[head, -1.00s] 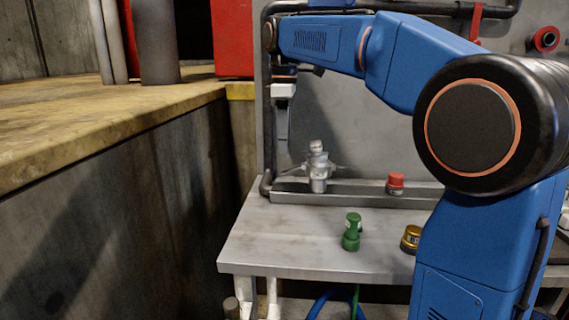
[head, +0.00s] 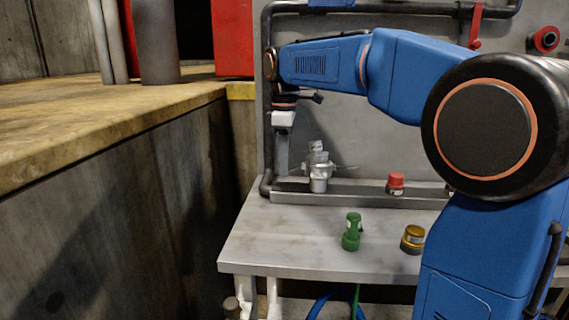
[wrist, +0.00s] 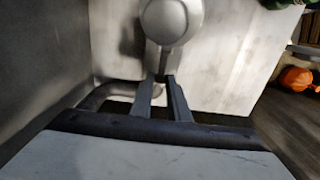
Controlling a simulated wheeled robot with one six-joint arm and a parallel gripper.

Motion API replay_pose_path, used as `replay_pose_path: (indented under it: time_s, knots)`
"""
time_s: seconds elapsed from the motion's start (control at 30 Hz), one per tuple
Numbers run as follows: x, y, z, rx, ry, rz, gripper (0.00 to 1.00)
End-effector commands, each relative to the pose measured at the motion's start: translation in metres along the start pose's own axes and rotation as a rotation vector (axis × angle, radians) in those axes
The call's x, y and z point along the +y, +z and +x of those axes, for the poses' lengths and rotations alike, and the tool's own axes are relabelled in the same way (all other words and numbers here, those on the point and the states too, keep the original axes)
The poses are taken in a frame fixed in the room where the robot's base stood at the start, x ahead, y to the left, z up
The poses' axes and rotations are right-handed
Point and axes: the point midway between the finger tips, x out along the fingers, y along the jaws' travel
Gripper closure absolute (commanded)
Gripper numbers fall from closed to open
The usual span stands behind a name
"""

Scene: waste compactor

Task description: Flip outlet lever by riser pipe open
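A silver valve-like fitting (head: 319,172) stands upright at the back left of the bench, with a thin rod (head: 345,167) sticking out to the right. The dark riser pipe (head: 268,120) runs up the wall panel at left. My gripper (head: 283,172) points down between the pipe and the fitting, close to the fitting's left side. In the wrist view the two fingers (wrist: 161,82) are apart with a narrow gap and nothing clearly held. The fitting's round top (wrist: 172,20) is just beyond the fingertips. I cannot clearly make out the outlet lever; contact cannot be told.
On the bench (head: 290,245) stand a green fitting (head: 352,232), a gold-topped cap (head: 412,239) and a red-capped piece (head: 395,184). A raised ledge runs along the back. A concrete wall with a yellowish top (head: 100,125) borders the left. The front left bench is clear.

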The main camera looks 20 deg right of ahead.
Motion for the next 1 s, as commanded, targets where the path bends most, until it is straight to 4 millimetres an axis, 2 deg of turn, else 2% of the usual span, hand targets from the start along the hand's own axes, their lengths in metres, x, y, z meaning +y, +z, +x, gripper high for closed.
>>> replay_pose_path:
  time_s: [0.27, 0.7, 1.0]
  knots:
    - [0.0, 0.002, -0.002, 0.041, -0.001, 0.001, 1.0]
    - [0.0, 0.008, -0.016, 0.343, -0.003, 0.004, 1.0]
    - [0.0, 0.008, -0.02, 0.409, -0.001, 0.001, 1.0]
